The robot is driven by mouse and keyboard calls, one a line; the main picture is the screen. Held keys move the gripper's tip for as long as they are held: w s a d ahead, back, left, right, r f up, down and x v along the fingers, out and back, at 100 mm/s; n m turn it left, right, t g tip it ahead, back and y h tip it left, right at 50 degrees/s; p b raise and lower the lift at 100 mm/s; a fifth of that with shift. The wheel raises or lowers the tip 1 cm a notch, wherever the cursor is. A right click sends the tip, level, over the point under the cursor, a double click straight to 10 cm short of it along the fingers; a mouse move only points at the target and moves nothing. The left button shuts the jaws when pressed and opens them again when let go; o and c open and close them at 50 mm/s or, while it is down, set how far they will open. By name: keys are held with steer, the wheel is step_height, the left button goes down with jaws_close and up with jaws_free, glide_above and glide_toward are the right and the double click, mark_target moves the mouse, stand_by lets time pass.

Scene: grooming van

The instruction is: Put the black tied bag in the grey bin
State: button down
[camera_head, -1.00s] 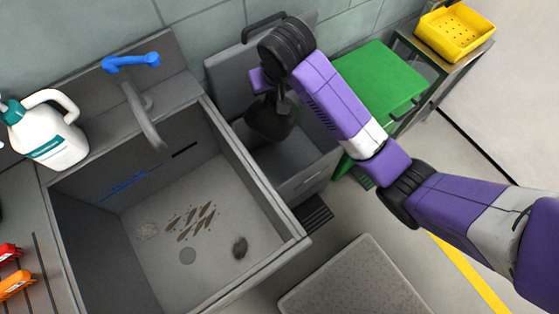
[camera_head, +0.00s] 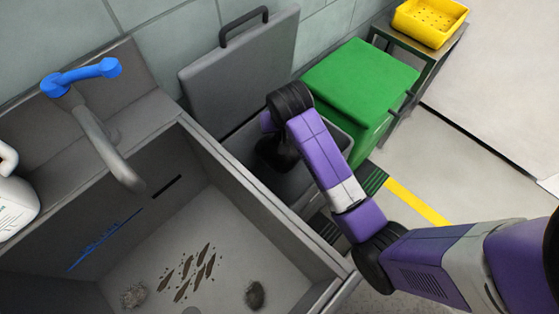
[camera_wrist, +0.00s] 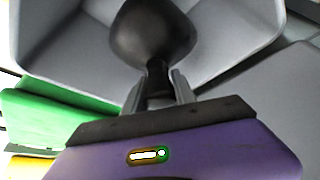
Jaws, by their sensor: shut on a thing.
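The black tied bag (camera_wrist: 152,35) is round and dark, with a narrow neck. My gripper (camera_wrist: 160,88) is shut on that neck in the wrist view. In the head view the bag (camera_head: 277,152) is partly hidden by my arm. It shows at the mouth of the grey bin (camera_head: 235,148), whose lid (camera_head: 240,75) stands open against the wall. In the wrist view the grey bin's pale inner walls (camera_wrist: 232,45) surround the bag. I cannot tell how deep the bag is.
A grey wash tub (camera_head: 140,235) with a blue-handled tap (camera_head: 82,76) stands left of the bin. A closed green bin (camera_head: 360,80) stands to its right. A yellow basket (camera_head: 430,20) sits on a small table beyond. Floor is free at the right.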

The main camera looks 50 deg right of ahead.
step_height(320, 180, down, 15)
steer(key=b, duration=0.3)
steer(key=shift+f, duration=0.2)
steer(key=shift+f+b, duration=0.4)
steer(key=shift+f, duration=0.2)
steer(key=c, duration=1)
jaws_free()
steer(key=shift+r, duration=0.35)
steer(key=p+v, duration=0.3)
steer(key=v, duration=0.9)
steer(key=shift+a+r+p, duration=0.1)
steer(key=shift+r+p, duration=0.15)
steer(key=shift+p, duration=0.1)
